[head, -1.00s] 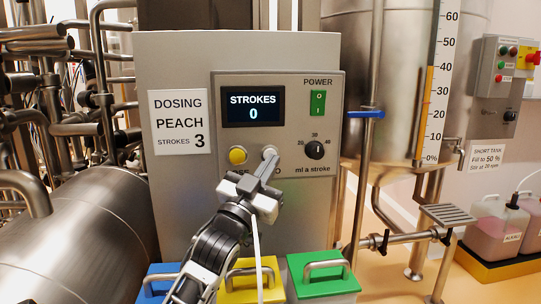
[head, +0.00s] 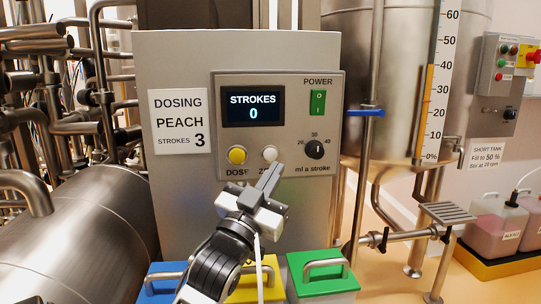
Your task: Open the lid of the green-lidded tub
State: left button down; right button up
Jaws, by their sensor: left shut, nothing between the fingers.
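The green-lidded tub (head: 325,288) stands at the bottom of the head view, rightmost of three tubs. Its lid is shut, with a metal bar handle (head: 326,265) on top. My left gripper (head: 270,176) is shut and empty, in front of the dosing panel just below the white button (head: 270,154). It is above and to the left of the green lid, apart from it. The lower parts of the tubs are cut off by the frame. My right gripper is not in view.
A yellow-lidded tub (head: 270,289) and a blue-lidded tub (head: 152,287) stand to the left, partly behind my left arm. The grey dosing cabinet (head: 180,200) rises behind them; its display (head: 253,107) reads STROKES 0. A metal pipe with a valve (head: 400,238) is at the right.

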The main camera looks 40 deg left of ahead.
aim_at(322, 273)
jog(key=k, duration=1)
